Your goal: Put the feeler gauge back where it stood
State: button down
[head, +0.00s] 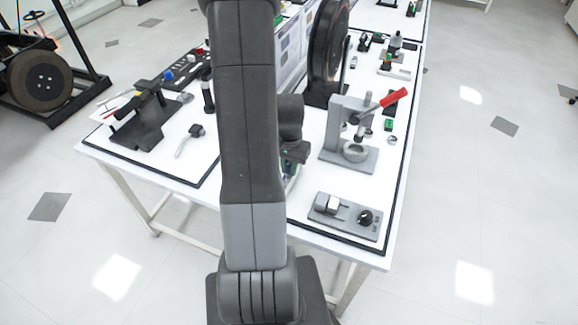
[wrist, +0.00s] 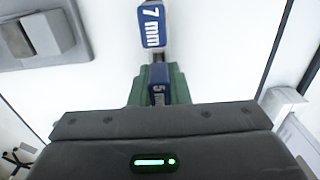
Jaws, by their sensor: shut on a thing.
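My gripper (head: 296,152) is low over the front part of the table, partly hidden behind my arm in the head view. I cannot tell exactly how the tags, green parts and jaws touch.
A dark wheel (head: 327,45) stands farther back. A black fixture (head: 142,122) is on the left. Bare white table lies around the gripper.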

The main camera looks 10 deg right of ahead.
jog(key=c, duration=1.3)
grip_release()
notch_tip(320, 180, up, 14)
jog(key=shift+f, duration=0.15)
notch_tip(320, 180, down, 14)
jog(key=shift+r, duration=0.1)
jog(key=shift+r+p, duration=0.35)
jog(key=shift+r, duration=0.1)
jog(key=shift+f, duration=0.2)
